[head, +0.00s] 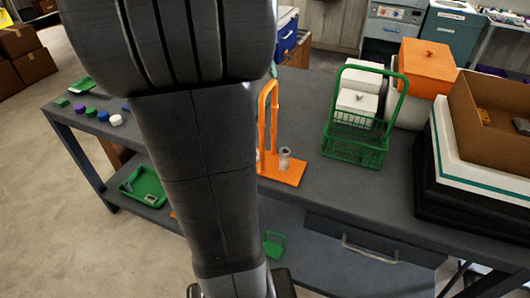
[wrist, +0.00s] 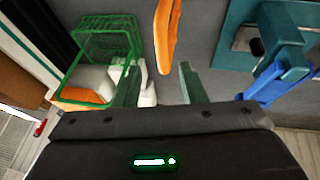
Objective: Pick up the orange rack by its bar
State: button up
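The orange rack (head: 287,172) stands upright on the grey bench in the head view, just right of my arm, which hides its left part. Its tall looped bar (head: 274,105) rises from a flat base, and a small grey cylinder (head: 284,156) stands on the base. In the wrist view an orange upright part, likely the rack's bar (wrist: 165,38), shows ahead of my gripper (wrist: 159,80), roughly in line with the gap between the fingers. The fingers are apart and hold nothing. My gripper is hidden in the head view.
A green wire basket (head: 353,153) with a tall handle stands right of the rack. Behind it are white boxes (head: 357,103) and an orange-lidded white tub (head: 427,68). Stacked trays and a cardboard box (head: 490,125) fill the bench's right end. Small colored caps (head: 103,116) lie at left.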

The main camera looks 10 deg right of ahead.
aim_at(269, 85)
jog(key=p+x, duration=0.1)
jog(key=x, duration=0.6)
jog(key=shift+w+f, duration=0.1)
jog(key=shift+w, duration=0.05)
jog(key=shift+a, duration=0.1)
grip_shut()
dwell(1.1)
